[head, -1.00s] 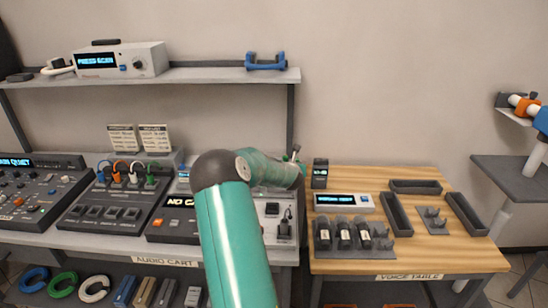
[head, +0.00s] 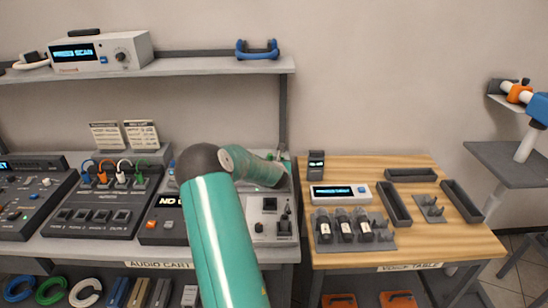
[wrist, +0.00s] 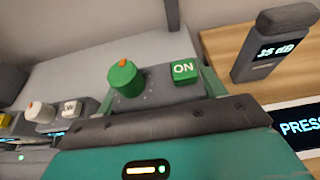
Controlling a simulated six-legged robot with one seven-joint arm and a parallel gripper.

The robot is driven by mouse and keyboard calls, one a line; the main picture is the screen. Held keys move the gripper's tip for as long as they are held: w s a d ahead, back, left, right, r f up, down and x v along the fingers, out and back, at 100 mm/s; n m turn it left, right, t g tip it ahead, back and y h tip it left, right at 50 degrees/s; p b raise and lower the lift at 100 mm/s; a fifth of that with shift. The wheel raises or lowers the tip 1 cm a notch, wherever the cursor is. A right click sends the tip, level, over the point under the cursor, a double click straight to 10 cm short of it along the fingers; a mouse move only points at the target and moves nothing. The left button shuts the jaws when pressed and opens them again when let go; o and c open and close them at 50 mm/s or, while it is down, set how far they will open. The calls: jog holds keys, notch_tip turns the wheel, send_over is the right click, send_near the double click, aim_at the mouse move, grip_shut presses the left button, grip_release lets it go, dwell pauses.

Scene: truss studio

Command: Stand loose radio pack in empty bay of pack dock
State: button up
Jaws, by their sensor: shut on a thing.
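My gripper (wrist: 162,92) is shut on the radio pack (wrist: 150,97), a grey block with a green knob and a green "ON" button on top. The pack's lower part is hidden behind my gripper's teal housing. In the head view my arm reaches over the right end of the audio cart, and the gripper is mostly hidden by its own links. Other pack-like tops, one with a white knob (wrist: 39,112) and one with a yellow one, show at the left of the wrist view. I cannot make out the pack dock's empty bay.
The wooden voice table (head: 440,240) holds a dark sound meter (head: 316,163), a display box (head: 340,194), a microphone holder (head: 325,245) and dark trays (head: 394,204). A mixer with coloured plugs (head: 100,215) stands on the audio cart (head: 90,250). A shelf (head: 200,70) runs above.

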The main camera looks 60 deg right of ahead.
jog(key=shift+d+f, duration=0.1)
jog(key=shift+f, duration=0.65)
jog(key=shift+f, duration=0.65)
dwell(1.0)
jog(key=o, duration=0.8)
jog(key=shift+v, duration=5.55)
jog(key=shift+w+r, duration=0.1)
